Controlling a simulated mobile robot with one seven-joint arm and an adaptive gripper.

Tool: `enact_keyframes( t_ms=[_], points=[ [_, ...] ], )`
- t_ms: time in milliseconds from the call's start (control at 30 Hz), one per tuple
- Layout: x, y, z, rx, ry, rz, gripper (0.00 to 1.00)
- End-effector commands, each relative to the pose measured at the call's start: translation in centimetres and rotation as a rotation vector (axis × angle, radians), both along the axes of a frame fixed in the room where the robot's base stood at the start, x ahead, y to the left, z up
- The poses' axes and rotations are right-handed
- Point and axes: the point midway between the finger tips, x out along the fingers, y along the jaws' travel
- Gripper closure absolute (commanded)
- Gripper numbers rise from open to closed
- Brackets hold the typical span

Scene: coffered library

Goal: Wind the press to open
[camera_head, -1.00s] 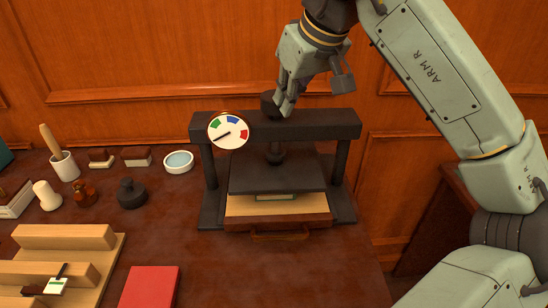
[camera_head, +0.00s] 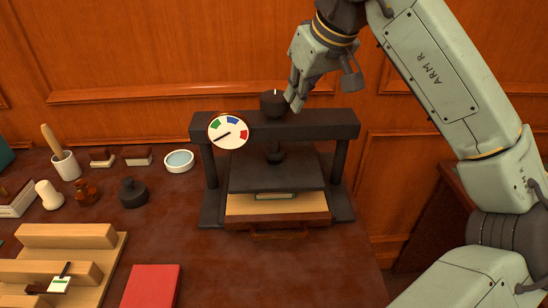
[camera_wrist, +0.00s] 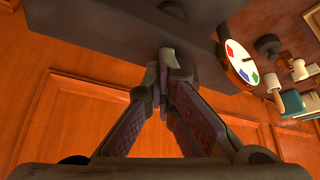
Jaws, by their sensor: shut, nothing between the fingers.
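The dark press (camera_head: 330,124) stands on the desk, with a thick crossbeam on two posts. Its round black knob (camera_head: 273,104) sits on top of the beam and shows a small white mark. The platen (camera_head: 275,173) is low, over a green-edged item (camera_head: 276,196) on a pale board. The dial (camera_head: 228,131) has green, blue and red marks, and its needle points lower left, away from them. My gripper (camera_head: 295,104) is shut and empty, just right of the knob; I cannot tell whether they touch. In the wrist view, the closed fingertips (camera_wrist: 165,62) hide part of the knob.
To the left lie a wooden stepped rack (camera_head: 65,236), a red book (camera_head: 150,287), a white dish (camera_head: 179,161), a black weight (camera_head: 132,193) and several small tools. A panelled wall (camera_head: 150,50) rises close behind the press. The desk's front middle is clear.

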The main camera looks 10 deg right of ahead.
Motion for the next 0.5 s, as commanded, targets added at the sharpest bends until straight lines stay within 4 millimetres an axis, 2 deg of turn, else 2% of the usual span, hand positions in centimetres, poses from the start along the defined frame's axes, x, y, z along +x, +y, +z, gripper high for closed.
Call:
enact_keyframes(
  t_ms=[500],
  points=[
    [-0.61, -0.48, -0.17, 0.001, 0.003, 0.001, 1.00]
  ],
)
